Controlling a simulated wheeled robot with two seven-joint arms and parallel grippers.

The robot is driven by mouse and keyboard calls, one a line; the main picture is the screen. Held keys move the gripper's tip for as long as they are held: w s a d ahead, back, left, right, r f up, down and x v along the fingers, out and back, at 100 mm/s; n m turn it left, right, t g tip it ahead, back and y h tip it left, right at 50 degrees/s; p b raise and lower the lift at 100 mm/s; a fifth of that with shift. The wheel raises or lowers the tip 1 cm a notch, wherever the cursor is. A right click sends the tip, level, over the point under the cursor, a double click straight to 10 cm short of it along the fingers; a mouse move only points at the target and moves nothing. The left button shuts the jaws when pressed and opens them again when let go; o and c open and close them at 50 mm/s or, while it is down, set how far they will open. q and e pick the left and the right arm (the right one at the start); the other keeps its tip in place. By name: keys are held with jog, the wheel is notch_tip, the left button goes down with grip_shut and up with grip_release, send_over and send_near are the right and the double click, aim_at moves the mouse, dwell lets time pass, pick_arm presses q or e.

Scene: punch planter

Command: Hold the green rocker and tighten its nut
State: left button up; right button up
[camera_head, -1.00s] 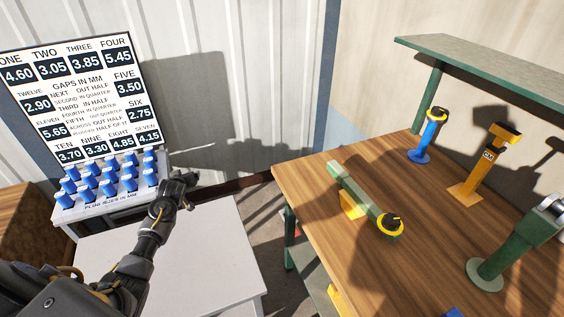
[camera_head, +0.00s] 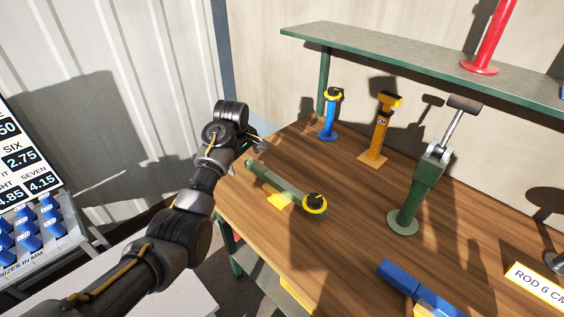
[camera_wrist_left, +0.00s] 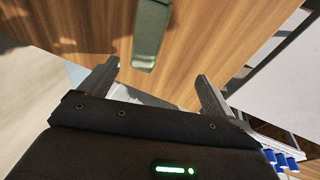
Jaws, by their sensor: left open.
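The green rocker (camera_head: 278,181) is a long bar on a yellow support (camera_head: 280,201) on the wooden bench. Its near right end carries a yellow ring with a black knob-like nut (camera_head: 315,201). My left gripper (camera_head: 262,146) is open and empty, beyond the rocker's far left end and apart from it. In the left wrist view the end of the green rocker (camera_wrist_left: 151,35) lies ahead, roughly between the open fingers (camera_wrist_left: 158,78). The nut is out of that view. My right gripper is not in view.
Blue (camera_head: 329,115) and yellow (camera_head: 381,130) upright tools stand at the bench's back. A green post with a lever (camera_head: 417,196) stands right of the rocker. A grey shelf (camera_head: 420,62) overhangs the back. Blue plugs (camera_head: 28,236) are at far left.

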aim_at(282, 191)
pick_arm(q)
jog(key=s+d+r+g, duration=0.1)
jog(key=s+d, duration=0.1)
jog(key=d, duration=0.2)
jog(key=s+d+r+g, duration=0.1)
jog(key=s+d+r, duration=0.1)
jog(key=d, duration=0.2)
jog(key=s+d+r+g, duration=0.1)
jog(key=s+d, duration=0.2)
jog(key=d, duration=0.1)
jog(key=shift+d+r+m, duration=0.2)
jog(key=shift+m, duration=0.1)
notch_tip(282, 191, down, 12)
jog(key=shift+w+f, duration=0.1)
jog(key=c, duration=1.7)
jog(key=shift+c, duration=0.2)
jog(key=o, duration=1.1)
jog(key=c, duration=0.7)
